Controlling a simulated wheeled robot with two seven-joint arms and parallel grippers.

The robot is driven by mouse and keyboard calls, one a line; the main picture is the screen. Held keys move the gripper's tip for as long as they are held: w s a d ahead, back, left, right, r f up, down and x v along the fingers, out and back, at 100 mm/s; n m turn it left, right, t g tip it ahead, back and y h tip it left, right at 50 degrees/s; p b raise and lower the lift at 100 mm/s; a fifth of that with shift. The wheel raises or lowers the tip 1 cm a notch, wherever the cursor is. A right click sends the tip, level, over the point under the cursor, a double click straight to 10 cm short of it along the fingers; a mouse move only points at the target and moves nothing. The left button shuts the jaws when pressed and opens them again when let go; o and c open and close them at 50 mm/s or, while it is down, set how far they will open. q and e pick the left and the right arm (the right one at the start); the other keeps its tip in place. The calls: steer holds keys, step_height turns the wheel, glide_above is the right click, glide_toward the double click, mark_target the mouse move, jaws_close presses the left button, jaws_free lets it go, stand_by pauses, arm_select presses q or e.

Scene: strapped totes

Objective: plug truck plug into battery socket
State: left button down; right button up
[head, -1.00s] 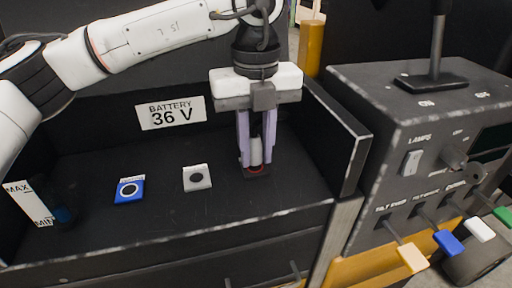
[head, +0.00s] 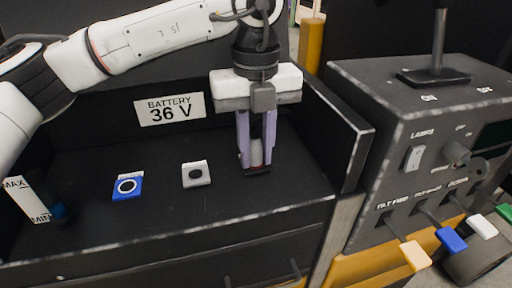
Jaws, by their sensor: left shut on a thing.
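To the left, a white square socket (head: 196,174) with a dark round hole lies on the tray floor. My right gripper is not in view.
A "BATTERY 36 V" label (head: 170,110) is on the back wall. The tray's right wall (head: 340,135) stands close to my left gripper. A control console (head: 420,130) with coloured levers is at the right. A MAX/MIN gauge (head: 30,201) is at the far left.

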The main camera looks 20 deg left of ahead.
arm_select(q)
steer(key=c, duration=1.4)
jaws_free()
steer(key=shift+c, duration=0.2)
step_height(320, 180, up, 10)
steer(key=shift+r, duration=0.15)
